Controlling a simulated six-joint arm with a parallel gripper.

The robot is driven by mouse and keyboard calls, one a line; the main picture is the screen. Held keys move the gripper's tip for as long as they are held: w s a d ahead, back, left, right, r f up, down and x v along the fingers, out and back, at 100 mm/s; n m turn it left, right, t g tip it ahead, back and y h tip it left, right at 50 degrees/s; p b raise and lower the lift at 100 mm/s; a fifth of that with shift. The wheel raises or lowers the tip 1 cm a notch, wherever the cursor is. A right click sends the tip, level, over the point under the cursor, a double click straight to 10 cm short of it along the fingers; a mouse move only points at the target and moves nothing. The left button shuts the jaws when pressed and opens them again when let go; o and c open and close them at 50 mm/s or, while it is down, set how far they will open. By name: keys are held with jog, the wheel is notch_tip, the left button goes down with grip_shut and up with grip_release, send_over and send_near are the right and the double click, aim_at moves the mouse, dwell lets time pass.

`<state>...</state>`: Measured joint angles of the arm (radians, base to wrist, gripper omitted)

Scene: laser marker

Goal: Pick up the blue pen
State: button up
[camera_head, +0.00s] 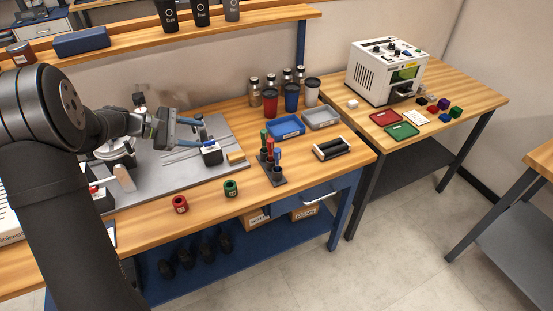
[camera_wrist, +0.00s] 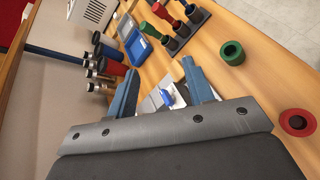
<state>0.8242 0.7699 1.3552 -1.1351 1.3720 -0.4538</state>
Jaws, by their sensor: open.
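A blue-topped pen-like item (camera_head: 277,157) stands upright in a small dark holder (camera_head: 279,181) near the front of the wooden bench, beside a red one (camera_head: 270,147) and a green one (camera_head: 263,137). In the wrist view the blue one (camera_wrist: 191,11) shows near the top edge, in the holder beyond my fingertips. My gripper (camera_head: 205,131) is open and empty, left of the holder and above the grey plate. In the wrist view my gripper's (camera_wrist: 160,70) two blue fingers are spread apart, with nothing held between them.
Red (camera_head: 180,204) and green (camera_head: 230,188) rings lie at the bench's front edge. A small block with a blue part (camera_head: 210,150) sits below my gripper. Blue (camera_head: 286,127) and grey (camera_head: 321,117) trays, cups and jars stand behind the holder. A black roller item (camera_head: 332,149) lies to its right.

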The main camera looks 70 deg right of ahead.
jog(key=s+d+r+m+t+y, duration=0.1)
jog(key=s+d+m+t+y, duration=0.1)
jog(key=s+m+y, duration=0.4)
jog(key=s+d+r+m+t+y, duration=0.1)
jog(key=s+d+m, duration=0.2)
jog(key=s+m, duration=0.3)
notch_tip(320, 180, up, 6)
jog(key=m+t+y, duration=0.1)
jog(key=m+t, duration=0.5)
jog(key=t, duration=0.1)
send_over(277, 150)
notch_tip(277, 150, down, 18)
jog(key=shift+r, duration=0.2)
grip_shut()
